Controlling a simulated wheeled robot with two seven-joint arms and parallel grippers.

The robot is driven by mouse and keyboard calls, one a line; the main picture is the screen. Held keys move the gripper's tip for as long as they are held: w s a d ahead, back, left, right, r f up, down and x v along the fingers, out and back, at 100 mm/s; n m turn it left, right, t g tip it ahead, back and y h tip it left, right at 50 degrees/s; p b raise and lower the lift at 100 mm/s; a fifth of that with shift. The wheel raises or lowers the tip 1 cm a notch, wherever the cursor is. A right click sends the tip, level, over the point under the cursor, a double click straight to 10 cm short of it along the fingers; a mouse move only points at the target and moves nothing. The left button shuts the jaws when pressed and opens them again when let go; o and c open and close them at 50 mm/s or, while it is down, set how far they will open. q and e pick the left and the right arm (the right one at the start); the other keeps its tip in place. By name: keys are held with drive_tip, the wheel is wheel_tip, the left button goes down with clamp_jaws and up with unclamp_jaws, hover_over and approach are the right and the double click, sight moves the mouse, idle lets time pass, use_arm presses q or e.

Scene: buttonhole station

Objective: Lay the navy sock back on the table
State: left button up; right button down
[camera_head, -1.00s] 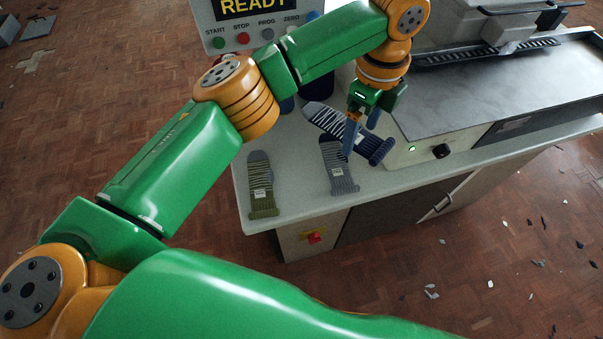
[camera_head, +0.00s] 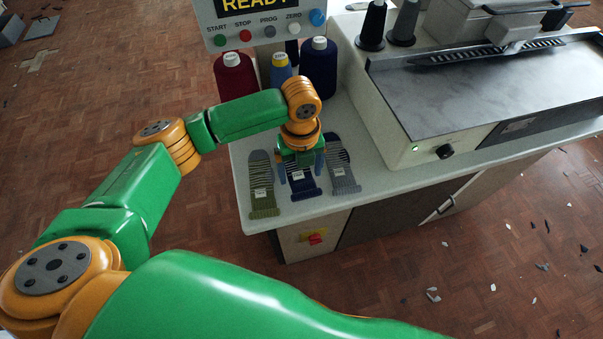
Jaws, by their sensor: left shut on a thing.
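The navy sock (camera_head: 304,186) is at the front of the pale table (camera_head: 266,220), between the olive and grey socks, its ribbed cuff toward the front edge. My left gripper (camera_head: 301,172) is over it, shut on it with a finger at each side, and hides its far part. The sock looks flat and at or very near the table top; I cannot tell if it fully touches. My right gripper is out of view.
The olive sock (camera_head: 261,184) lies close on the left and the grey sock (camera_head: 342,165) close on the right. Thread cones, crimson (camera_head: 235,77) and navy (camera_head: 319,68), stand behind. The machine (camera_head: 432,105) fills the table's right side.

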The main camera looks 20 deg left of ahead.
sight(301, 177)
use_arm(q)
drive_tip(key=shift+f, duration=1.3)
drive_tip(key=o, duration=1.2)
drive_tip(key=shift+f, duration=0.1)
wheel_tip(301, 177, up, 12)
drive_tip(key=shift+d, duration=0.1)
